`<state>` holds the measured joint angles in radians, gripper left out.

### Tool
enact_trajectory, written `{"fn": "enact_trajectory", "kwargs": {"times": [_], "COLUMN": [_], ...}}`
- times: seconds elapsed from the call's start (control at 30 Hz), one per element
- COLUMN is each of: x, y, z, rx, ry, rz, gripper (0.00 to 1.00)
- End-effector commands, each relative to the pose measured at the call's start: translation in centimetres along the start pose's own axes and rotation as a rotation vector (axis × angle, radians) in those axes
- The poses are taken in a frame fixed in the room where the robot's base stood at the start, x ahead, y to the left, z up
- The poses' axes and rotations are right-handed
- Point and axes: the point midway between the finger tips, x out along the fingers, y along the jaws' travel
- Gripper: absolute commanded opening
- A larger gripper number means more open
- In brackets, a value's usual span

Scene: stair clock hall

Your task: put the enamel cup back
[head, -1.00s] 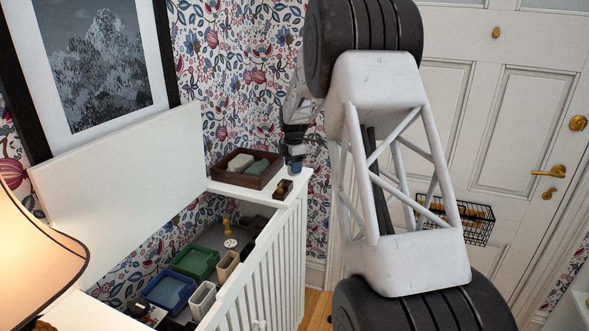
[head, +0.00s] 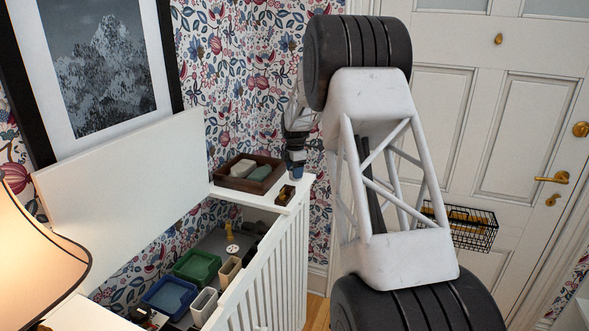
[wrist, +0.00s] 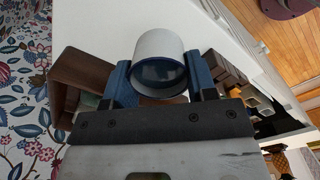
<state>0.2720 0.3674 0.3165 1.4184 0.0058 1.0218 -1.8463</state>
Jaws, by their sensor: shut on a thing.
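The enamel cup (wrist: 158,45) is white outside, with a round dark-blue face toward the camera in the wrist view. It sits between the blue fingers of my gripper (wrist: 160,78), which is shut on it. In the head view my gripper (head: 296,170) points down at the right end of the white cabinet's top (head: 222,191), beside a brown wooden tray (head: 228,181). The cup is hard to make out there, and I cannot tell whether it touches the surface.
A small brown box (head: 285,195) is close to my gripper. The cabinet's open compartment holds green (head: 197,266) and blue (head: 168,297) trays and several pale containers. The raised white lid (head: 125,190) stands left. A wire basket (head: 470,229) hangs on the door.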

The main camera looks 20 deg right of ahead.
Motion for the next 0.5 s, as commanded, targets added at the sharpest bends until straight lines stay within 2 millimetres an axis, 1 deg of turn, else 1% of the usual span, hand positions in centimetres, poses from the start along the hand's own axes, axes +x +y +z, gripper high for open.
{"fn": "enact_trajectory", "kwargs": {"times": [0.1, 0.23, 0.5], "x": [1.2, 2.2, 2.5], "y": [0.0, -0.1, -0.1], "z": [0.0, 0.0, 0.0], "rx": [0.000, 0.000, 0.000], "ry": [0.000, 0.000, 0.000], "rz": [-0.002, -0.001, 0.000], "gripper": [0.27, 0.27, 0.27]}}
